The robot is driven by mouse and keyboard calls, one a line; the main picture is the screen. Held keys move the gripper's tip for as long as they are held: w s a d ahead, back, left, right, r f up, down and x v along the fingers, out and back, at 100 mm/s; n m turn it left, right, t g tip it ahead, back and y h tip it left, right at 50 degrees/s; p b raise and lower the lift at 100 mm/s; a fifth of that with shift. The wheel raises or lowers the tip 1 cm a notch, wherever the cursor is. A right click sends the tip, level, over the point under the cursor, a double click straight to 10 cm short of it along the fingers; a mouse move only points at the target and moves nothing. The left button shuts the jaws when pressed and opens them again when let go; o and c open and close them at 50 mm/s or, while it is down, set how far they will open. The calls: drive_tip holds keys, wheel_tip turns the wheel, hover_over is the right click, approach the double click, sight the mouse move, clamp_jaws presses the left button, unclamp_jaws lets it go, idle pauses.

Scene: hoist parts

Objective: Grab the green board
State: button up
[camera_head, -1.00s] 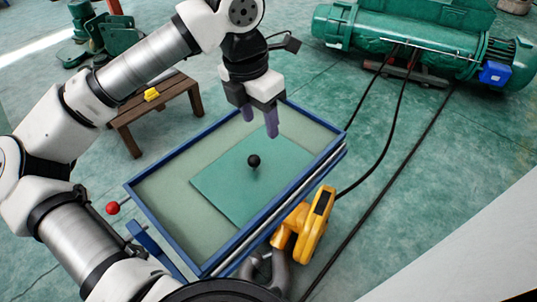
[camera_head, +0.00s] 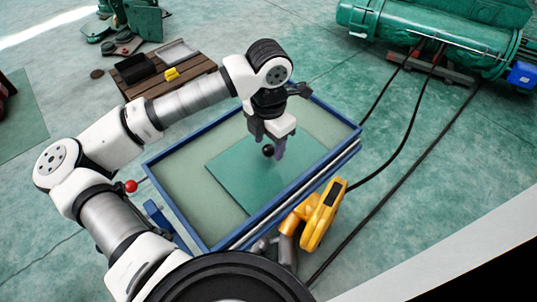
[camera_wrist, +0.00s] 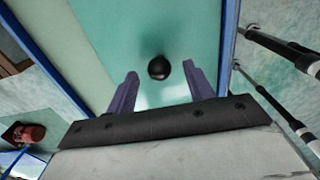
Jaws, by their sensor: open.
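The green board (camera_head: 240,185) lies flat in a blue-rimmed tray table (camera_head: 172,202). A black ball-shaped knob (camera_head: 268,151) stands up from the board's middle. My gripper (camera_head: 270,150) is open above the board, with its purple fingers pointing down close to the knob. In the wrist view the knob (camera_wrist: 159,68) shows just beyond and between the open fingertips (camera_wrist: 161,80), with the board (camera_wrist: 150,25) behind it. I cannot tell the exact height of the fingertips over the board.
A yellow device (camera_head: 323,215) is at the table's right side, and a red ball knob (camera_head: 131,186) at its left. A green hoist (camera_head: 430,35) lies at the back right, with black cables (camera_head: 405,140) across the floor.

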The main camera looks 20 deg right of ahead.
sight(268, 146)
drive_tip(key=shift+f+p, duration=0.3)
drive_tip(key=shift+f, duration=1.3)
clamp_jaws()
